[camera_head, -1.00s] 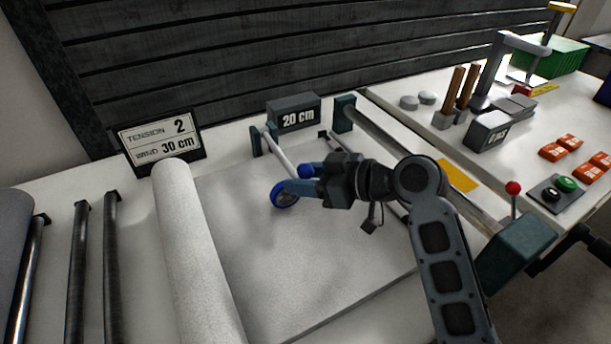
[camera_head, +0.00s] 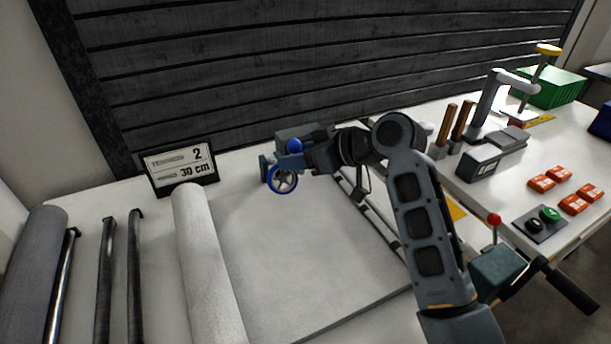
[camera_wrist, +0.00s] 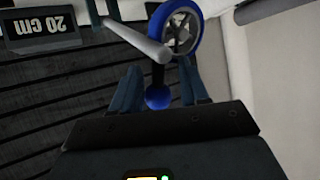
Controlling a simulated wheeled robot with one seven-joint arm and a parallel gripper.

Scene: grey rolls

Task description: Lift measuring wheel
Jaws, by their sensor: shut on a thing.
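The measuring wheel (camera_head: 283,181) has a blue rim, grey spokes and a blue ball knob (camera_head: 295,146) on top. My gripper (camera_head: 290,162) is shut on its dark stem, between wheel and knob. In the wrist view the two blue-grey fingers (camera_wrist: 160,86) flank the stem, with the wheel (camera_wrist: 183,32) beyond them and the knob (camera_wrist: 158,97) nearer me. The wheel looks upright and appears raised above the white sheet (camera_head: 290,245), though the exact gap is hard to judge.
A white roll (camera_head: 205,255) lies left of the sheet. A sign (camera_head: 180,165) reads 2 and 30 cm. The 20 cm block (camera_wrist: 42,30) and a pale rod (camera_wrist: 135,38) are close to the wheel. A red-knobbed lever (camera_head: 495,220) stands at right.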

